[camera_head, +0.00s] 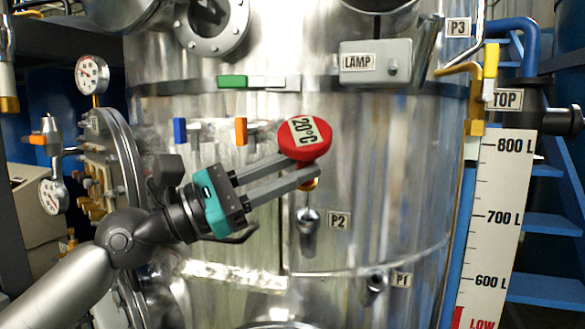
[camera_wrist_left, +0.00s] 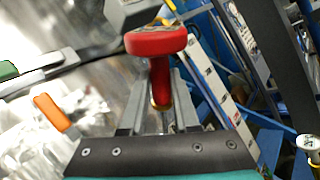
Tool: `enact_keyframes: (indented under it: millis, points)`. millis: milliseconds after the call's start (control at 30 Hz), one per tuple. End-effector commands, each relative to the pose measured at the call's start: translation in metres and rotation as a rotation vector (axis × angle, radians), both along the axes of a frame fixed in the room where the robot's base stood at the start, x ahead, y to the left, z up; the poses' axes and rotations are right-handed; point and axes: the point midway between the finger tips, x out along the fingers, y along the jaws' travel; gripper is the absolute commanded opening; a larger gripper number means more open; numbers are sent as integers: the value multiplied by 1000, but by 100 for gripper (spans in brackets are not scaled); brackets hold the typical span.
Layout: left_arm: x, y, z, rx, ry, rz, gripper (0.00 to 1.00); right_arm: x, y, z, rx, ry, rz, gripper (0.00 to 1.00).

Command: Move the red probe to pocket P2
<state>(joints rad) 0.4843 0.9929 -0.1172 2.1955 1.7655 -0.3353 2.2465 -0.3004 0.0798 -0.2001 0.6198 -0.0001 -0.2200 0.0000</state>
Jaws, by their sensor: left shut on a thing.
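The red probe has a round head (camera_head: 304,137) marked 20°C. My left gripper (camera_head: 306,171) is shut on its stem below the head. In the left wrist view the red probe (camera_wrist_left: 158,42) stands between the fingers (camera_wrist_left: 158,92), with a brass collar low on its stem. In the head view the probe is in line above pocket P2 (camera_head: 308,226), a metal stub on the tank beside its P2 label (camera_head: 339,220). I cannot tell whether the tip is inside the pocket or in front of it. My right gripper is not in view.
Pocket P1 (camera_head: 376,281) is lower right, and a tube labelled P3 (camera_head: 430,45) is upper right. The lamp box (camera_head: 375,62) and blue and orange handles (camera_head: 240,131) stick out from the tank (camera_head: 400,190). A level scale (camera_head: 495,220) stands at the right.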

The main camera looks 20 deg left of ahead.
Motion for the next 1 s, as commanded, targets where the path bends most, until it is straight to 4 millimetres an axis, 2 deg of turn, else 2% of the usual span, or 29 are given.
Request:
enact_keyframes:
  millis: [1000]
  points:
    - [15,3,-21,-1,0,-1,0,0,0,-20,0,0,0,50]
